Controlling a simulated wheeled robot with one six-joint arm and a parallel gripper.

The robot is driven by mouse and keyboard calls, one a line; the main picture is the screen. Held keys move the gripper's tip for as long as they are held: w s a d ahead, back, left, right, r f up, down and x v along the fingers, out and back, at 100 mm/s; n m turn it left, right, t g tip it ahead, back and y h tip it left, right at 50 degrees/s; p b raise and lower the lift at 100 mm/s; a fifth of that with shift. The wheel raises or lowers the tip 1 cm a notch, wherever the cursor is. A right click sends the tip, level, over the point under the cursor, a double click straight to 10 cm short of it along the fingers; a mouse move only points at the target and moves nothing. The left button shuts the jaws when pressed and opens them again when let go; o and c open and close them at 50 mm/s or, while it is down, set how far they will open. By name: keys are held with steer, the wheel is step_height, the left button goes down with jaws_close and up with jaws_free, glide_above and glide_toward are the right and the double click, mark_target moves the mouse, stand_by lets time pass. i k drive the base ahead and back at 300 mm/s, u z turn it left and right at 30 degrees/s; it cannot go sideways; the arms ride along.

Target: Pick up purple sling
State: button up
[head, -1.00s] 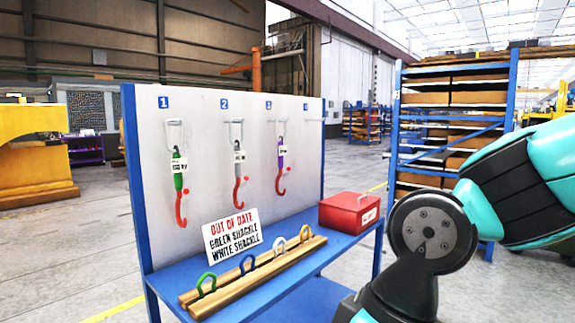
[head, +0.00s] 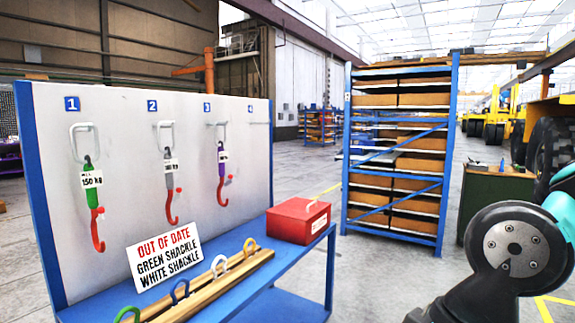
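The purple sling (head: 221,171) hangs on the white board from a pale holder under the number 3. It has a white tag near its top and a red hook at its lower end. A grey sling (head: 168,182) with a red hook hangs under number 2. A green sling (head: 91,196) with a red hook hangs under number 1, its tag reading 150 kg. My gripper is out of view; only part of my arm shows at the lower right.
The board (head: 130,110) stands on a blue bench with a red box (head: 298,220), a wooden rail (head: 215,287) with several coloured shackles, and a sign (head: 163,255) reading OUT OF DATE, green shackle, white shackle. A blue-framed rack (head: 447,160) stands behind. Floor between is clear.

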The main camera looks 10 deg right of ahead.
mark_target(223, 156)
steer(key=z, duration=0.65)
steer(key=i, duration=1.25)
steer(key=z, duration=0.35)
steer(key=i, duration=1.25)
steer(key=u, duration=1.25)
steer(key=i, duration=1.05)
steer(key=u, duration=0.9)
